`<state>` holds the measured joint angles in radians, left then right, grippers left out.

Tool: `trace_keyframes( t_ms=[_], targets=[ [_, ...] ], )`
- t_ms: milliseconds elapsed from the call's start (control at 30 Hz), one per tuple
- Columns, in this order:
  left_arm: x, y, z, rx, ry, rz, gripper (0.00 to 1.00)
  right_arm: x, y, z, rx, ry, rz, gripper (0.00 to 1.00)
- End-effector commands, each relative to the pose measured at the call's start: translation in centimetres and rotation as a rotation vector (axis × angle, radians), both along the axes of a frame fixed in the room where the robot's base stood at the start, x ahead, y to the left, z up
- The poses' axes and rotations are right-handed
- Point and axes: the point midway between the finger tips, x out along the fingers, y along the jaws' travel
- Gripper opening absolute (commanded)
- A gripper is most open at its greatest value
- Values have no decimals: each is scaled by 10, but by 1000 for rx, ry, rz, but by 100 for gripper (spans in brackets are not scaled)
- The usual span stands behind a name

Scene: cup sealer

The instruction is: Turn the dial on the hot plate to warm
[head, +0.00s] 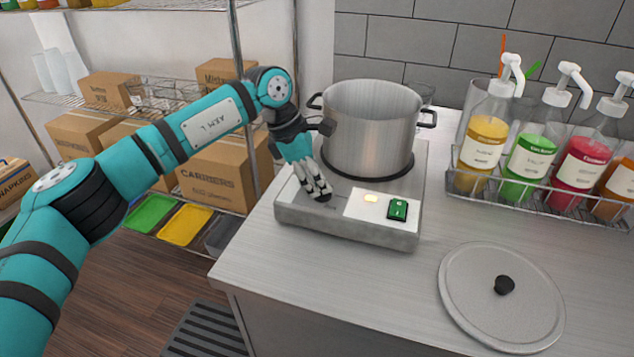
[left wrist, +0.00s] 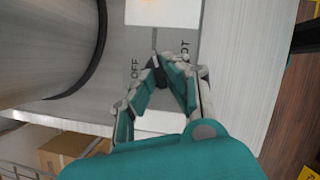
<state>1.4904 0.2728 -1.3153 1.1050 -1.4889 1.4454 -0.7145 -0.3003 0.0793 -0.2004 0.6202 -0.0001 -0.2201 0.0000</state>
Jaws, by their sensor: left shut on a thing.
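The hot plate (head: 345,223) is a grey box on the counter with a green switch (head: 398,209) and a small lit yellow lamp (head: 371,199) on its front panel. My left gripper (head: 321,193) reaches down onto the left part of this panel. In the left wrist view the left gripper (left wrist: 163,78) is shut on the black dial (left wrist: 155,64). "OFF" is printed on one side of the dial and part of "HOT" on the other. The fingers hide most of the dial, so its exact setting cannot be read. My right gripper is not in view.
A steel pot (head: 370,130) stands on the hot plate right behind the gripper. A round lid (head: 500,297) lies on the counter at the front right. A wire rack (head: 540,188) of syrup pump bottles stands at the right. Shelves with boxes are at the left.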

Motion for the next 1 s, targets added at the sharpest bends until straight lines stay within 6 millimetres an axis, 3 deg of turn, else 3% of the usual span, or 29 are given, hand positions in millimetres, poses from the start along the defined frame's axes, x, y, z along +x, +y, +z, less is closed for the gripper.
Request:
trace_keyframes(
  t_ms=[433,467,600,867,1000],
  targets=[
    [0,0,0,2,-1,-9,0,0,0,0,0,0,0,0],
    [0,0,0,2,0,-9,15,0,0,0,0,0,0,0],
    [0,0,0,2,0,-9,34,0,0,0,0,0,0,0],
    [0,0,0,1,-1,-8,34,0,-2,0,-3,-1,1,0],
    [1,5,10,1,-2,-7,34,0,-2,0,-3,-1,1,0]
  ],
)
